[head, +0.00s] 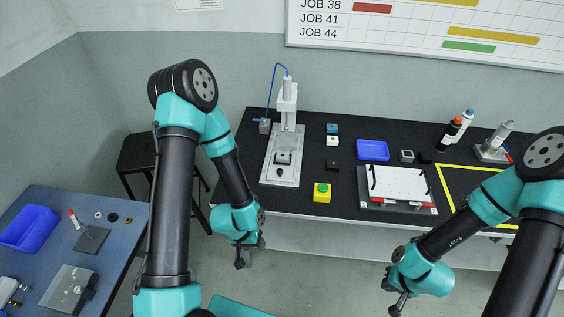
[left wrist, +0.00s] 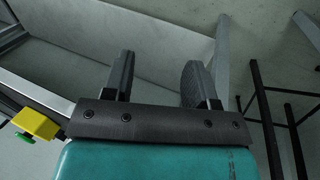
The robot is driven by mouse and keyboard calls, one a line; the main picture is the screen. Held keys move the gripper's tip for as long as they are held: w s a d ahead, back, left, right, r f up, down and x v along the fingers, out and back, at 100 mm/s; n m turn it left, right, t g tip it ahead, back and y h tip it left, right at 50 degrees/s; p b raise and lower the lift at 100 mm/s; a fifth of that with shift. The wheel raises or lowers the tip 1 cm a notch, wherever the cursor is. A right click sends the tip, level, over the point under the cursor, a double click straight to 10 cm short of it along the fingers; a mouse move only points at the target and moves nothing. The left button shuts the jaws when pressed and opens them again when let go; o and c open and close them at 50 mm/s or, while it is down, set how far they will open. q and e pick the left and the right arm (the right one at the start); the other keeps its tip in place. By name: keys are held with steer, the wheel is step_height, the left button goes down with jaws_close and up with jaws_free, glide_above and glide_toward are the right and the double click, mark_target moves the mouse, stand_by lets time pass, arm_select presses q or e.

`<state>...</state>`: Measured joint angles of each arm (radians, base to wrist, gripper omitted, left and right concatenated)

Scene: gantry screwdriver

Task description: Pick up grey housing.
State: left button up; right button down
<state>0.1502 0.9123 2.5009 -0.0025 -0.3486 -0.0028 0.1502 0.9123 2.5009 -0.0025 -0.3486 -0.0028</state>
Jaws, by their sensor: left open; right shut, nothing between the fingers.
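A small grey square part (head: 407,156), which looks like the grey housing, lies on the black bench to the right of the blue tray. My left gripper (head: 241,262) hangs in front of the bench, low and well away from it. In the left wrist view its two fingers (left wrist: 157,78) stand apart with nothing between them. My right gripper (head: 397,304) points down at the bottom edge of the head view, in front of the bench, shut and empty. Neither gripper touches the grey part.
The black bench holds a gantry screwdriver (head: 287,105), a blue tray (head: 373,143), a white plate fixture (head: 400,182), a yellow button box (head: 322,192), small blocks and bottles. A side table (head: 118,235) stands left, a black stool (head: 150,150) behind it. Open floor lies before the bench.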

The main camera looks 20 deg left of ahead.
stand_by(0.4)
arm_select(q)
steer(key=o, duration=0.4)
steer(key=shift+c, duration=0.2)
